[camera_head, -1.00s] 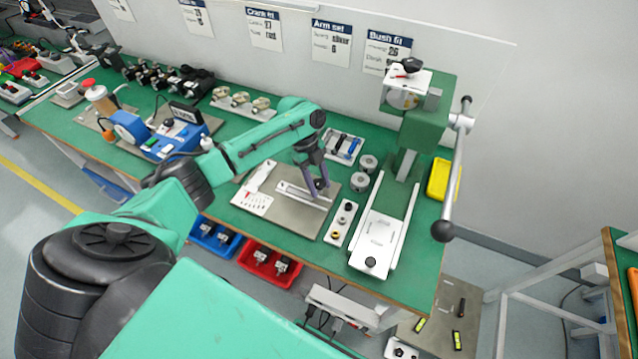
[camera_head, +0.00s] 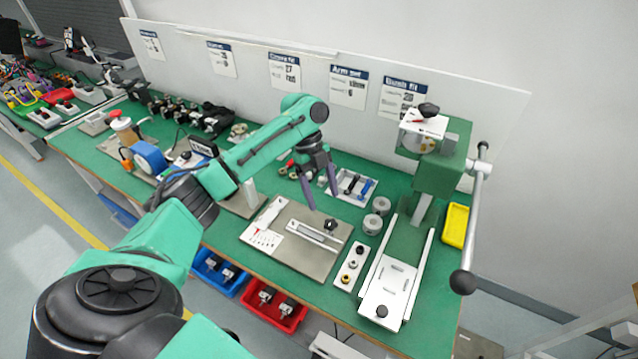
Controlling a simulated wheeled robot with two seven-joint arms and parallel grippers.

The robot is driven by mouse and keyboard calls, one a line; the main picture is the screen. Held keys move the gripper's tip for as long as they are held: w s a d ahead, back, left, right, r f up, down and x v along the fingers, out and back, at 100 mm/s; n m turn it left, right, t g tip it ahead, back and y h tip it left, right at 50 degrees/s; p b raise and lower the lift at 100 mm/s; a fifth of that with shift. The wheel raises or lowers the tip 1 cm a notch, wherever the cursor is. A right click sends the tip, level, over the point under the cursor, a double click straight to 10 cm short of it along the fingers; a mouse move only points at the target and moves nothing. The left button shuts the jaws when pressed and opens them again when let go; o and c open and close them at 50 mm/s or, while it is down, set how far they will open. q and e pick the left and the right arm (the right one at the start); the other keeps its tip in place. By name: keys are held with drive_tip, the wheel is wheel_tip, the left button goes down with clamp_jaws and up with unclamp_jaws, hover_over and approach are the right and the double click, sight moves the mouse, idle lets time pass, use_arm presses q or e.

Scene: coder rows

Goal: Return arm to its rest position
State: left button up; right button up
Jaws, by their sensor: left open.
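My left arm reaches in from the left, over the green workbench (camera_head: 262,328). Its gripper (camera_head: 322,194) hangs with both dark fingers apart and nothing between them. It is above the far side of a grey plate (camera_head: 310,266). On that plate lie a silver slotted fixture with a black knob (camera_head: 330,225) and a white card with red marks (camera_head: 262,238). The fingers appear clear of the fixture. My right gripper is not in the view.
A green press (camera_head: 440,170) with a long lever (camera_head: 474,225) stands to the right. A white tray (camera_head: 352,187) and grey cylinders (camera_head: 376,214) sit near my gripper. Blue (camera_head: 215,284) and red (camera_head: 250,300) bins are below the bench front.

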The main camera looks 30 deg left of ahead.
use_arm(q)
drive_tip(key=v, duration=0.4)
drive_tip(key=shift+a+r, duration=0.15)
drive_tip(key=shift+r, duration=0.25)
